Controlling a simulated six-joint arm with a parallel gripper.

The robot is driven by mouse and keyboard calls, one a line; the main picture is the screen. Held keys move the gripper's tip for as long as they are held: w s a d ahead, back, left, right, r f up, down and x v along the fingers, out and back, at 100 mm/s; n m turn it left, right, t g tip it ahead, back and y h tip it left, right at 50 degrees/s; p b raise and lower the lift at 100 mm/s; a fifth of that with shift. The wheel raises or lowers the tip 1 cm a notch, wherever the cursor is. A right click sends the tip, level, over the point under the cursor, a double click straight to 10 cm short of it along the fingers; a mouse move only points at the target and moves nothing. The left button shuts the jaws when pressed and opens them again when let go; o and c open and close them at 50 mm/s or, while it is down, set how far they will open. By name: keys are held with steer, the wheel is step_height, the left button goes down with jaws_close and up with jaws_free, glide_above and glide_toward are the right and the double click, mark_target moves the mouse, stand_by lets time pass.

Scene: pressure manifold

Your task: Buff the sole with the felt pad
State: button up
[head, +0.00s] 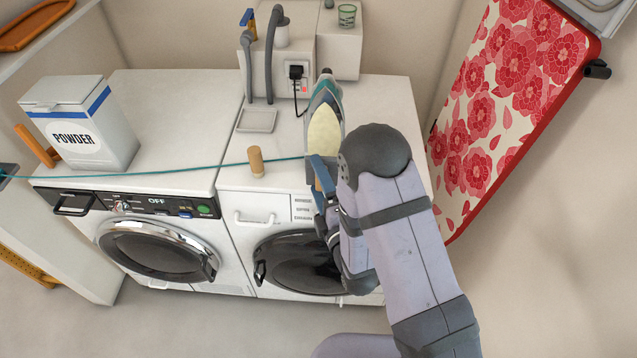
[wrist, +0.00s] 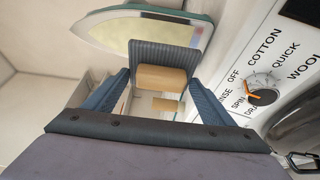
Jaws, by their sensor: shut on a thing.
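The iron stands upright on the right-hand machine, its pale yellowish sole (head: 323,135) facing forward. The sole also shows at the top of the wrist view (wrist: 135,38), with a teal body edge behind it. My gripper (head: 320,172) is just below and in front of the sole. My arm hides part of the machine front.
A wooden peg (head: 256,161) stands left of my gripper. A teal line (head: 150,170) runs across from the left shelf to near my gripper. A powder box (head: 82,125) stands on the left machine. A flowered ironing board (head: 510,100) leans right.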

steer(key=shift+w+p, duration=0.35)
steer(key=shift+w, duration=2.35)
steer(key=shift+w, duration=0.8)
steer(key=shift+r, duration=0.2)
steer(key=shift+s+r+p, duration=0.1)
steer(key=shift+r+p, duration=0.5)
steer(key=shift+r, duration=0.75)
steer(key=shift+r, duration=0.1)
steer(key=shift+r+p, duration=0.8)
steer(key=shift+r, duration=0.6)
steer(key=shift+r, duration=0.1)
